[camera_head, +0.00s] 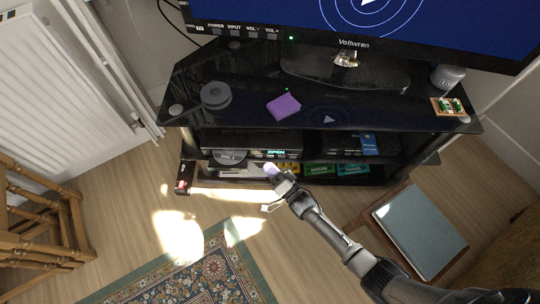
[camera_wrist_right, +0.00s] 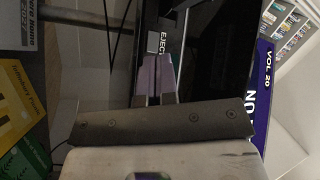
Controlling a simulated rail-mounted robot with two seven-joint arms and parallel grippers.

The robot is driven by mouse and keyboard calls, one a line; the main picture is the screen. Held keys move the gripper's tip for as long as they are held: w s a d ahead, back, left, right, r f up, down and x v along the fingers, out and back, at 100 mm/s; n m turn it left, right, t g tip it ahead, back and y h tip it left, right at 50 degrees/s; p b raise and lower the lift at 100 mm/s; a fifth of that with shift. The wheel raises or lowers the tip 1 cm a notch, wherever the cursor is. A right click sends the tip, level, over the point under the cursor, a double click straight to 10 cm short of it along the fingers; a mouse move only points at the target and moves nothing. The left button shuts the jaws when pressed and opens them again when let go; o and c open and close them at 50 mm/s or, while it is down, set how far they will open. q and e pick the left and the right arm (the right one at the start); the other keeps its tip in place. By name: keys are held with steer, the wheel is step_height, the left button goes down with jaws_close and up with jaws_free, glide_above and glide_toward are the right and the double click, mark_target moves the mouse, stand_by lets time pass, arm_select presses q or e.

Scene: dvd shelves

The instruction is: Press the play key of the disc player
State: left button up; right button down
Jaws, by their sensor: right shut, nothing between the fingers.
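The disc player (camera_head: 252,140) is a black box on the shelf under the TV stand's top. Its green display reads OPEN, and a disc marked DISC 1 (camera_head: 230,157) shows at its front left, seemingly on an extended tray. My right gripper (camera_head: 270,169) is shut and empty, in front of and below the player's front in the head view. In the right wrist view, its fingers (camera_wrist_right: 155,78) are close together near a label reading EJECT (camera_wrist_right: 163,42). I cannot make out the play key or any contact. My left gripper is not in view.
The black TV stand (camera_head: 330,115) carries a TV (camera_head: 400,25), a purple box (camera_head: 284,106) and a grey round object (camera_head: 216,95). A second black unit (camera_head: 340,142) and several coloured cases (camera_head: 320,169) stand on its shelves. A stool (camera_head: 420,230) stands at right.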

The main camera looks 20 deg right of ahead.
stand_by(0.3)
steer(key=s, duration=0.1)
steer(key=s+a+p, duration=0.1)
steer(key=s, duration=0.1)
steer(key=s+a+p, duration=0.1)
steer(key=shift+s, duration=0.25)
stand_by(6.3)
